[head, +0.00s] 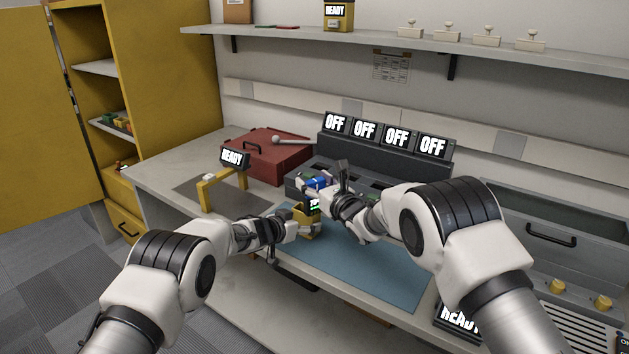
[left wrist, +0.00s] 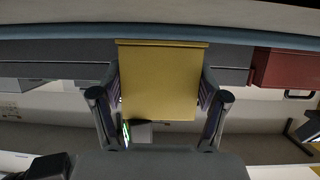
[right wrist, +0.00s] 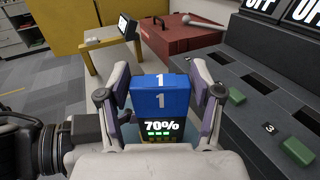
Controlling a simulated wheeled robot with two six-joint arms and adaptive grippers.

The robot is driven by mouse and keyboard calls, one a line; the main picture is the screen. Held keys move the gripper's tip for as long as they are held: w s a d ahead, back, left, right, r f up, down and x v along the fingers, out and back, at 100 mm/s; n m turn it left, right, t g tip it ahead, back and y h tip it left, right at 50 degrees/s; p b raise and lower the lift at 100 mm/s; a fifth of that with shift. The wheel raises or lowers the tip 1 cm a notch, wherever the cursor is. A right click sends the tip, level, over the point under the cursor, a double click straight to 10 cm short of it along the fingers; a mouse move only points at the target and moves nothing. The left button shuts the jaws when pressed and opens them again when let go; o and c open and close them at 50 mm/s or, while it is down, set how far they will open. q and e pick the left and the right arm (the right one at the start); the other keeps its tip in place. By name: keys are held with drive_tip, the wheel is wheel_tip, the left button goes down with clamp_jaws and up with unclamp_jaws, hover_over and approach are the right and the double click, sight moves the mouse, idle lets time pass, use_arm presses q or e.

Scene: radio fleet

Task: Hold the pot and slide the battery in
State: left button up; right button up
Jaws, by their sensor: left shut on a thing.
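My right gripper (head: 322,190) is shut on the blue battery (head: 316,182), marked 1, which also shows in the right wrist view (right wrist: 161,97). The battery is over the pot. A dark display reading 70% with green bars (right wrist: 161,128) shows just below the blue part. Whether the battery's lower end is inside the pot is hidden.
A dark charger rack (head: 385,152) with several OFF signs stands behind, with green batteries (right wrist: 298,150) in its slots. A red toolbox (head: 262,155) and a yellow stand with a READY sign (head: 234,158) are at left. The blue mat (head: 375,265) is clear to the right.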

idle(0.3)
drive_tip(key=v, duration=1.2)
drive_tip(key=shift+s+a, duration=0.25)
drive_tip(key=shift+a, duration=0.15)
drive_tip(key=shift+r, duration=0.1)
use_arm(q)
drive_tip(key=o, duration=1.2)
drive_tip(key=shift+c, duration=0.2)
